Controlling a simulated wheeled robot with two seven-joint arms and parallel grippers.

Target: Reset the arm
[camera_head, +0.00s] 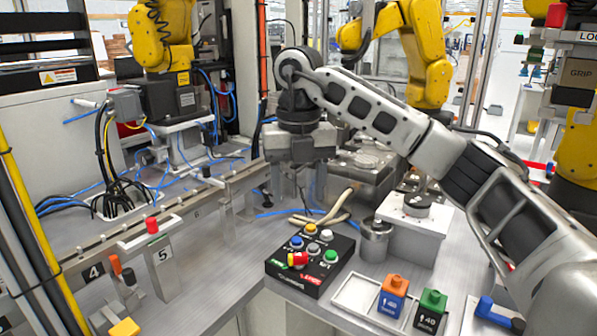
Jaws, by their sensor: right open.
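My right arm (395,115) reaches in from the right side of the head view and bends down at its wrist. My right gripper (299,185) points downward above the metal worktable, behind the button box. Its jaws are open and I see nothing between them. A black button box (331,284) with several coloured buttons sits on the table in front of the gripper, clear of it. My left gripper is not in view.
Tan cables (335,212) lie just below and right of the gripper. A rail (205,207) with posts runs along the left. Yellow robot arms stand behind.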

